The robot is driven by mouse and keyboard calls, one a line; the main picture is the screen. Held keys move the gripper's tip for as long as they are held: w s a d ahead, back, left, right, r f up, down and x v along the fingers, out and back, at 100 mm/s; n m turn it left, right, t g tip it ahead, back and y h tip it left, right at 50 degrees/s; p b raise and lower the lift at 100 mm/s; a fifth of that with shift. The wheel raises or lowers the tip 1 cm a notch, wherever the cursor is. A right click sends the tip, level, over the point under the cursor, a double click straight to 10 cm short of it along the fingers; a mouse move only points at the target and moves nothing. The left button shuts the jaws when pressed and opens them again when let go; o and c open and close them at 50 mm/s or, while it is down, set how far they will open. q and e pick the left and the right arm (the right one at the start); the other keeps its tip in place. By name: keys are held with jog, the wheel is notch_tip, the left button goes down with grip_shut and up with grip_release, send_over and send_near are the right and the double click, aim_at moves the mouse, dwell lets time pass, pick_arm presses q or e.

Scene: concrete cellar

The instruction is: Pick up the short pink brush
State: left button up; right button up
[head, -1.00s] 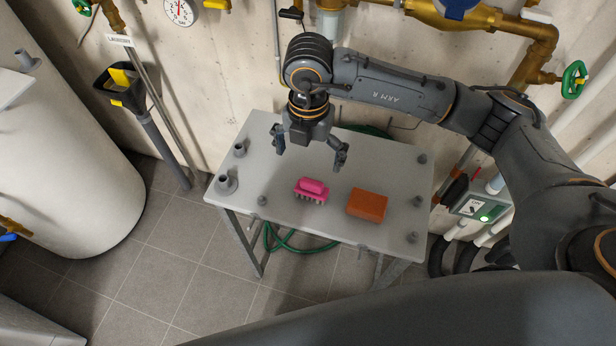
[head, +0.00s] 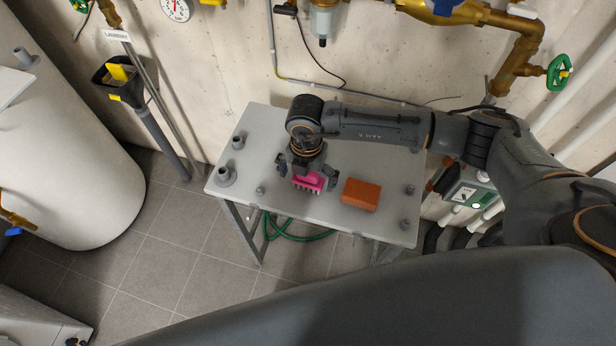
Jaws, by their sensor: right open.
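The short pink brush (head: 308,182) lies on the grey table (head: 385,166), bristles toward the front edge. My right gripper (head: 307,178) is low over the brush from behind, with one finger to the left of it and the other to its right. The fingers are open and straddle the brush. The gripper body hides the brush's rear part, and I cannot tell whether the fingers touch it. My left gripper is not in view.
An orange-brown block (head: 361,194) lies right of the brush, close to the right finger. Several grey pegs, such as one at the left corner (head: 225,177), stand near the table's edges. A green hose (head: 300,237) hangs below.

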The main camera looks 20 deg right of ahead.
jog(key=shift+c, duration=0.8)
jog(key=c, duration=1.1)
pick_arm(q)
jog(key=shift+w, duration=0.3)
pick_arm(e)
jog(key=shift+o, duration=0.2)
jog(key=shift+r, duration=0.15)
jog(key=shift+r, duration=0.6)
pick_arm(q)
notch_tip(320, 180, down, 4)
jog(key=b, duration=0.4)
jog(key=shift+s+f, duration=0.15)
pick_arm(e)
jog(key=s+a+r, duration=0.9)
jog(key=s+r, duration=0.1)
jog(key=r, duration=0.1)
jog(key=shift+s+r, duration=0.3)
jog(key=shift+s, duration=0.05)
